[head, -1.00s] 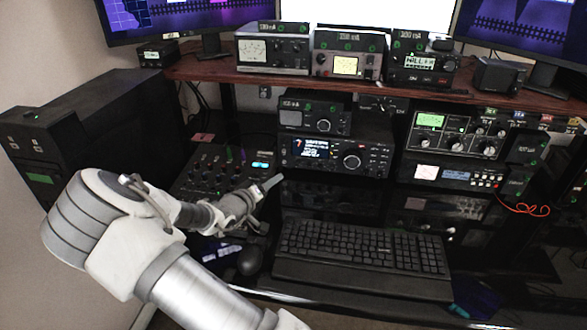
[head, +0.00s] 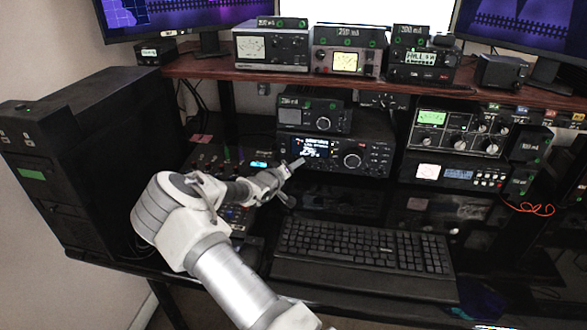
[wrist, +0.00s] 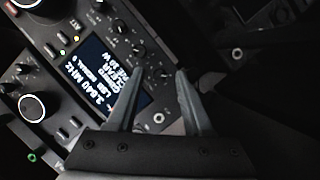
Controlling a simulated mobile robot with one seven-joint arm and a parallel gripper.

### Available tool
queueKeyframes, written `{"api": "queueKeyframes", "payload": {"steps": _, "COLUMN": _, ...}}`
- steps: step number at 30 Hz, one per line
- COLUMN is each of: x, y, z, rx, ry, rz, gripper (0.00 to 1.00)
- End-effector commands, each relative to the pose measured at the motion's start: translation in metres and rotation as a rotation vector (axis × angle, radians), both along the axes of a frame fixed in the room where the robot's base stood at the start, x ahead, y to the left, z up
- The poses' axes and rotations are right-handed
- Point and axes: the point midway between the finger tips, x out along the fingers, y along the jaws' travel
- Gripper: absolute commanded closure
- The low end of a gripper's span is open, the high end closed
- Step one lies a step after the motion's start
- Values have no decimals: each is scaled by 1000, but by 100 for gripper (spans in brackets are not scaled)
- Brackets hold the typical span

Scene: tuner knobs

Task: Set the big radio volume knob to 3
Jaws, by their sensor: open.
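The big radio (head: 378,150) stands under the shelf, with a lit display (head: 310,147) and a large round dial (head: 352,160) right of it. In the wrist view its display (wrist: 103,82) appears turned, with a row of small dark knobs beside it, including one knob (wrist: 139,50) and another (wrist: 163,73). I cannot read which is the volume knob or its setting. My gripper (head: 294,164) is at the radio's lower left front. In the wrist view my gripper (wrist: 163,74) is open, its fingers on either side of a small knob; contact cannot be told.
A smaller radio (head: 340,118) sits on top of the big one. A keyboard (head: 360,250) lies in front, and a mixer with knobs (head: 215,165) stands left of my gripper. More radios (head: 425,130) stand at the right.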

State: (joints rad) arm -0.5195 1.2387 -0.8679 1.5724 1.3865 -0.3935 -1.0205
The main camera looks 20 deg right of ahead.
Motion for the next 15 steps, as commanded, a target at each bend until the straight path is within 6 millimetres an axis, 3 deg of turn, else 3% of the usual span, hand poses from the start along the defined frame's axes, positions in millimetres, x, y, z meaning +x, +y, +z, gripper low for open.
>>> {"api": "queueKeyframes", "payload": {"steps": 5, "x": 0, "y": 0, "z": 0, "rx": 0, "ry": 0, "rz": 0, "gripper": 49}}
{"api": "queueKeyframes", "payload": {"steps": 13, "x": 0, "y": 0, "z": 0, "rx": 0, "ry": 0, "rz": 0, "gripper": 98}}
{"api": "queueKeyframes", "payload": {"steps": 15, "x": 0, "y": 0, "z": 0, "rx": 0, "ry": 0, "rz": 0, "gripper": 100}}
